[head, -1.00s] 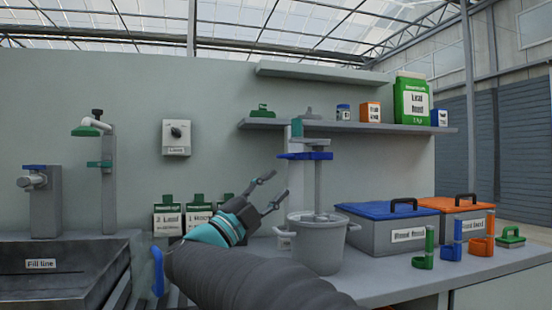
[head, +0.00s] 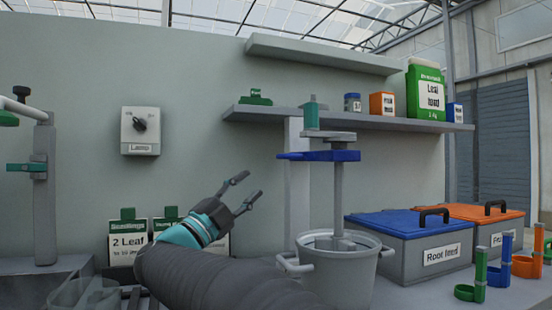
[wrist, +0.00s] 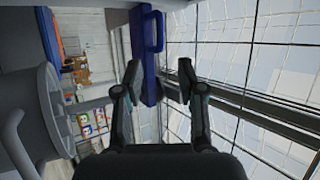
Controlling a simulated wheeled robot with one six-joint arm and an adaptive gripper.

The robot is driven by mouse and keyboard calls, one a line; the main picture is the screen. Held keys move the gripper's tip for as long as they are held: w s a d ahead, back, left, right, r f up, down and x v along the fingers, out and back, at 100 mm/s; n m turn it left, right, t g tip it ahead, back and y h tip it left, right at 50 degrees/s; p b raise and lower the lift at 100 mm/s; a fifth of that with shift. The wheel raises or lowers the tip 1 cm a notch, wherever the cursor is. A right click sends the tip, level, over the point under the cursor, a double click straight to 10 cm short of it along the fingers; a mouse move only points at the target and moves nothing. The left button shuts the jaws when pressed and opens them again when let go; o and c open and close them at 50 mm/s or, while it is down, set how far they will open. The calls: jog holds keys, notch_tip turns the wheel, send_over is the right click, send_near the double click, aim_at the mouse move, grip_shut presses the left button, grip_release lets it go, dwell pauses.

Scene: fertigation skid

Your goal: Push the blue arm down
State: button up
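The blue arm (head: 320,156) is a flat horizontal lever on the grey mixer post, above a grey bucket (head: 345,275). A shaft (head: 339,200) runs down from it into the bucket. My gripper (head: 250,187) is open and empty, to the left of the blue arm and a little lower in the head view. In the wrist view the blue arm (wrist: 148,50) shows ahead, and my gripper's fingers (wrist: 158,80) stand apart with its near end appearing between them. I cannot tell whether they touch it; the head view shows a gap.
The bucket's handle (head: 292,263) sticks out at left. A shelf (head: 300,116) with packs runs behind the mixer. A blue-lidded box (head: 405,240) and an orange-lidded box (head: 485,213) stand at right. Seedling packs (head: 128,240) stand behind my arm.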

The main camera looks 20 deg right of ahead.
aim_at(280, 158)
jog(key=p+x, duration=0.2)
jog(key=x, duration=1.1)
jog(key=shift+d+r, duration=0.1)
jog(key=shift+d, duration=0.1)
grip_shut()
